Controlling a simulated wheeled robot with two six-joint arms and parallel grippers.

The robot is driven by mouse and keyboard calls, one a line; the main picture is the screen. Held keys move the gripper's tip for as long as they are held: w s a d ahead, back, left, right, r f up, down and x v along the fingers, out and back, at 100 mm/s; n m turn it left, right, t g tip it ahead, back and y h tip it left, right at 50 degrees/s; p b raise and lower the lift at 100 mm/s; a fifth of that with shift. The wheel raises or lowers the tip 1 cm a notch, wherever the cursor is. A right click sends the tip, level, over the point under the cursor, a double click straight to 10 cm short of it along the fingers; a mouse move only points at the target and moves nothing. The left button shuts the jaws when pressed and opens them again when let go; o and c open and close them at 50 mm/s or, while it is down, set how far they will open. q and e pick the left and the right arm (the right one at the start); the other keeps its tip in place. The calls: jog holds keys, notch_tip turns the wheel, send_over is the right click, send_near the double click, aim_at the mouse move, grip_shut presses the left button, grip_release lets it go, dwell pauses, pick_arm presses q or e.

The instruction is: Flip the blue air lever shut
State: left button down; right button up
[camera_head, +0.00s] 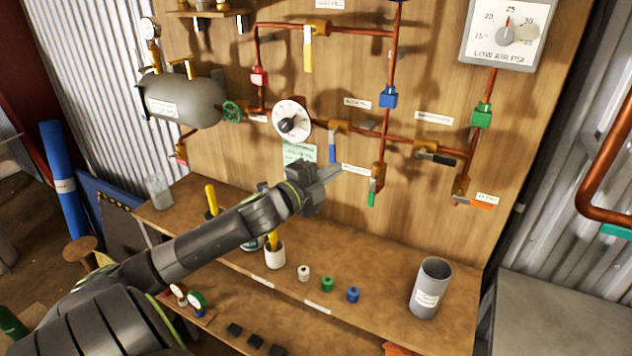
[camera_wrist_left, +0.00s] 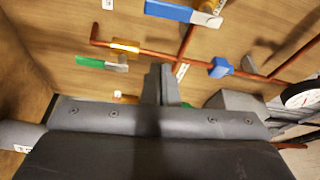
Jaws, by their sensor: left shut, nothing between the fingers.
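The blue lever (camera_head: 332,148) hangs down from a brass valve (camera_head: 336,126) on the copper pipe, roughly across the pipe's run. In the left wrist view a blue lever (camera_wrist_left: 172,11) lies near the top edge. My left gripper (camera_head: 336,170) is shut and empty, with its fingertips close to the lower end of the blue lever. I cannot tell whether they touch it. In the left wrist view its fingers (camera_wrist_left: 160,84) are together and point at the board. My right gripper is not in view.
A green lever (camera_head: 371,197) hangs just right of my left gripper; a black lever (camera_head: 440,158) and an orange lever (camera_head: 482,205) are farther right. A white round gauge (camera_head: 291,119) is to the left. Below, the wooden shelf (camera_head: 385,312) holds cups and small caps.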

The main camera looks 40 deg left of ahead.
pick_arm(q)
jog(key=shift+s+a, duration=0.15)
jog(key=shift+s, duration=2.2)
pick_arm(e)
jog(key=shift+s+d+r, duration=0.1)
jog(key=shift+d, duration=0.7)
